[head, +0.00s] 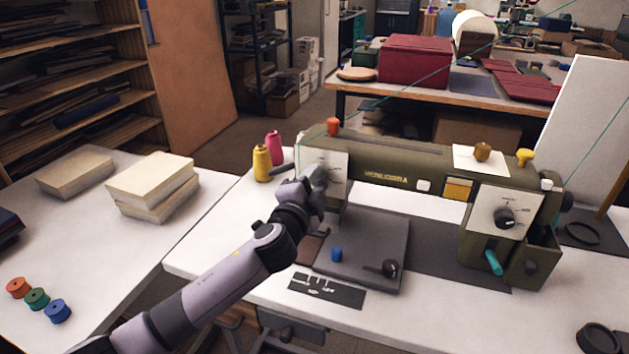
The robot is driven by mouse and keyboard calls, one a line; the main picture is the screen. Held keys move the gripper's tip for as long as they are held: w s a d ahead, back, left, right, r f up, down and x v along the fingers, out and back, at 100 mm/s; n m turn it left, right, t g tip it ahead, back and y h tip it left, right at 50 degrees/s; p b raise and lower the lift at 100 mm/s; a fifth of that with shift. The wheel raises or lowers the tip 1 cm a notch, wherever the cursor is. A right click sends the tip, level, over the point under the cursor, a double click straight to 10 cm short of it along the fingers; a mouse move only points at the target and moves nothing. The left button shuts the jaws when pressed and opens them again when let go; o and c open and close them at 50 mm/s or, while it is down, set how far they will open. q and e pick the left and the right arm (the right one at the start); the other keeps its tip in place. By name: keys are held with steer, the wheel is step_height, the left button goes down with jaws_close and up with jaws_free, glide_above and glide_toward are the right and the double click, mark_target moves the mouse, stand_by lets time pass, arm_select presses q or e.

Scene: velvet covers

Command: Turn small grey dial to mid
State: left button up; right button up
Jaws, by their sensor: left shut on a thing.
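The olive sewing machine (400,182) stands on the white table. My left gripper (319,178) is at the white panel (338,160) on the machine's left end, its fingers against the panel front. It is shut on what appears to be the small grey dial, which the gripper hides almost wholly; its pointer setting cannot be read. A larger black dial (505,217) sits on the white plate of the machine's right end, clear of my arm. My right gripper is not in view.
Yellow (262,164) and pink (274,147) thread cones stand close left of the gripper. A teal lever (493,262) sticks out at right. The table's front right is mostly clear.

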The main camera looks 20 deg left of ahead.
arm_select(q)
steer(key=o, duration=1)
steer(key=shift+o, duration=0.2)
steer(key=s, duration=0.7)
steer(key=shift+a, duration=0.15)
steer(key=shift+s, duration=0.1)
steer(key=s+a+f+n+g, duration=0.2)
steer(key=s+f+n+g, duration=0.3)
steer(key=s, duration=0.6)
steer(key=s+a+f+n+g, duration=0.1)
steer(key=s+f+n+g, duration=0.2)
steer(key=s+f+g, duration=0.55)
steer(key=s+a+f+n+g, duration=0.15)
steer(key=s+f+n, duration=0.3)
steer(key=s, duration=0.85)
steer(key=w+d+f+m+t+h, duration=0.1)
steer(key=w+d+f+t, duration=0.1)
steer(key=w+f+t, duration=0.4)
step_height(320, 180, down, 2)
steer(key=shift+d+f+t+h+p, duration=0.15)
steer(key=shift+d+t+h+p, duration=0.2)
steer(key=shift+t, duration=0.45)
